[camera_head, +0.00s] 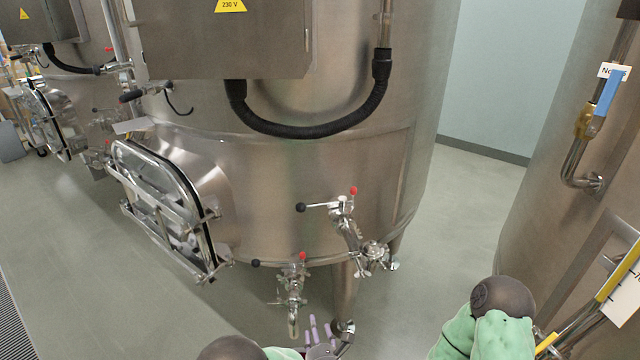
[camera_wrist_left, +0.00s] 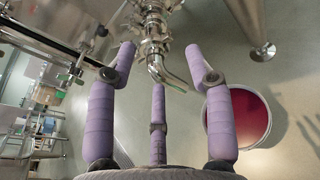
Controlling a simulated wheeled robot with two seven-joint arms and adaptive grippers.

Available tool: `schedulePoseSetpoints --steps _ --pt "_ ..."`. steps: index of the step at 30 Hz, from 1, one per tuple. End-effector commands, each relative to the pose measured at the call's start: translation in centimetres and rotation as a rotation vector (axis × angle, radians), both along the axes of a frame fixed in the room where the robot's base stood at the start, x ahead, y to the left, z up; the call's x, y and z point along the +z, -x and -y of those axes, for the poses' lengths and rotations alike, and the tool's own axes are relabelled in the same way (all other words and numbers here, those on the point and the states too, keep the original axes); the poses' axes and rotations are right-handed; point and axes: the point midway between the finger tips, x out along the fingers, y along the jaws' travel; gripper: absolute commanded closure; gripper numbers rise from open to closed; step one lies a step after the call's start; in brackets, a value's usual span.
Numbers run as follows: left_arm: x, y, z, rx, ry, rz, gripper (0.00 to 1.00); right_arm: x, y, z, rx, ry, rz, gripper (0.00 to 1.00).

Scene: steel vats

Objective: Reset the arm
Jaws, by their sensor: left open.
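My left gripper (camera_head: 320,328) shows at the bottom middle of the head view, with purple fingers just beside and below the vat's lower outlet valve (camera_head: 293,285). In the left wrist view the three purple fingers (camera_wrist_left: 160,65) are spread open with nothing held. A bent steel outlet pipe (camera_wrist_left: 165,72) shows beyond and between the fingertips; I cannot tell whether they touch. My right arm (camera_head: 490,322) shows at the bottom right of the head view, green with a dark joint; its gripper is out of frame.
A large steel vat (camera_head: 290,180) with an open-framed hatch (camera_head: 165,205) fills the middle. A second valve (camera_head: 345,225) with a red knob sticks out. Another vat (camera_head: 560,170) stands at right. A tub with red contents (camera_wrist_left: 238,118) stands on the floor. Floor between the vats is clear.

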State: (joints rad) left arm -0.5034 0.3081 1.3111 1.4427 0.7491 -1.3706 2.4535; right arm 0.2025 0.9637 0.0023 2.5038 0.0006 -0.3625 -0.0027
Motion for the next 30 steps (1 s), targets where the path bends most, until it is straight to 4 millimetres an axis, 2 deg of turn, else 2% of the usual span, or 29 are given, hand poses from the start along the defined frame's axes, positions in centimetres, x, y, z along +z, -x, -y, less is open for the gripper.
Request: schedulePoseSetpoints --steps 8,14,17,23,30 --pt "-3.4 -0.4 -1.4 -0.157 -0.300 -0.208 0.48 0.4 0.0 0.0 0.000 0.000 0.000 0.58" --pt "-7.4 0.6 -3.1 -0.416 -0.638 -0.424 0.48 0.9 0.0 0.0 0.000 0.000 0.000 0.58" --pt "-9.4 1.9 -4.0 -0.580 -0.802 -0.512 0.48 1.1 0.0 0.0 0.000 0.000 0.000 0.58" --pt "-12.8 5.9 -5.8 -0.962 -1.094 -0.625 0.48 1.6 0.0 0.0 0.000 0.000 0.000 0.58" --pt "-15.4 12.7 -7.6 -1.485 -1.368 -0.596 0.48 2.1 0.0 0.0 0.000 0.000 0.000 0.58"
